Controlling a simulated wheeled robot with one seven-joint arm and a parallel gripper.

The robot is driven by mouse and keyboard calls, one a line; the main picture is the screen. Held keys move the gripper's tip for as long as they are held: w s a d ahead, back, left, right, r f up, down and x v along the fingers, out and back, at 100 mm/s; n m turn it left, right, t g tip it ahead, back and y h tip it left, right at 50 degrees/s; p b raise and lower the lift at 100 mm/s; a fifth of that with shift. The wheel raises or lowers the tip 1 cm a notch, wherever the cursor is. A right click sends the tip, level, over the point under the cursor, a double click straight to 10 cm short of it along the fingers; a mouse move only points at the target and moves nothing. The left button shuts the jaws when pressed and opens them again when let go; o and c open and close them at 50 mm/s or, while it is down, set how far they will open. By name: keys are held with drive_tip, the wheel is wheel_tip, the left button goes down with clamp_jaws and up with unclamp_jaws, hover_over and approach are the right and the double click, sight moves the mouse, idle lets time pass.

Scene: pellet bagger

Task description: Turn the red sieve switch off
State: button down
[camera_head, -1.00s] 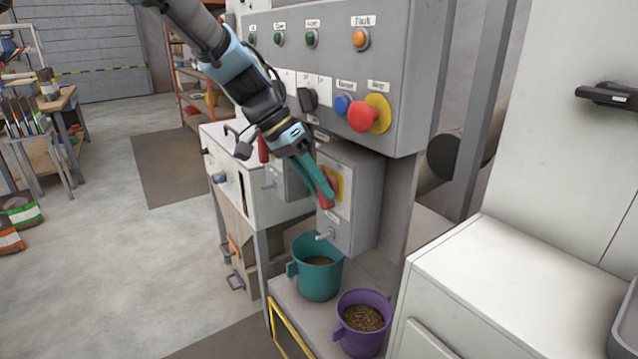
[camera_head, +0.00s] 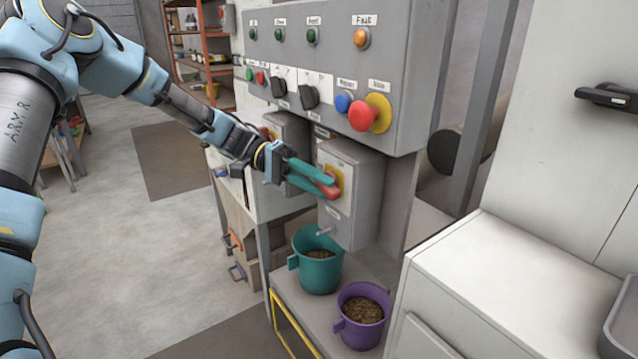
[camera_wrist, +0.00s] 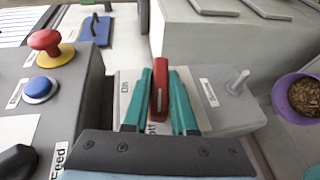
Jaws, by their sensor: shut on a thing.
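The red sieve switch handle (camera_head: 331,191) stands on a yellow plate (camera_head: 337,177) on the front of a small grey box (camera_head: 350,217) below the main control panel. My gripper (camera_head: 325,186), with teal fingers, reaches in from the left and is shut on the handle. In the wrist view the red handle (camera_wrist: 158,86) stands between the two teal fingers (camera_wrist: 161,100). An "On" label (camera_wrist: 124,92) lies to the left of the handle there; another label below it is mostly hidden by the fingers.
The grey panel (camera_head: 420,60) above carries a red mushroom button (camera_head: 363,116), a blue button (camera_head: 344,103) and black knobs (camera_head: 308,97). A teal bucket (camera_head: 318,277) and a purple bucket (camera_head: 360,333) stand below. A white cabinet (camera_head: 480,270) is at the right.

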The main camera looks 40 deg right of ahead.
drive_tip(key=shift+n+g, duration=0.4)
drive_tip(key=shift+g, duration=0.6)
drive_tip(key=shift+h, duration=0.3)
drive_tip(key=c, duration=0.7)
unclamp_jaws()
drive_tip(key=b+v, duration=0.1)
drive_tip(key=v, duration=0.4)
drive_tip(key=b+v, duration=0.2)
drive_tip(key=v, duration=0.4)
drive_tip(key=shift+d+f+b, duration=0.1)
drive_tip(key=shift+f+b, duration=0.15)
drive_tip(key=shift+b, duration=0.05)
drive_tip(key=shift+s, duration=0.1)
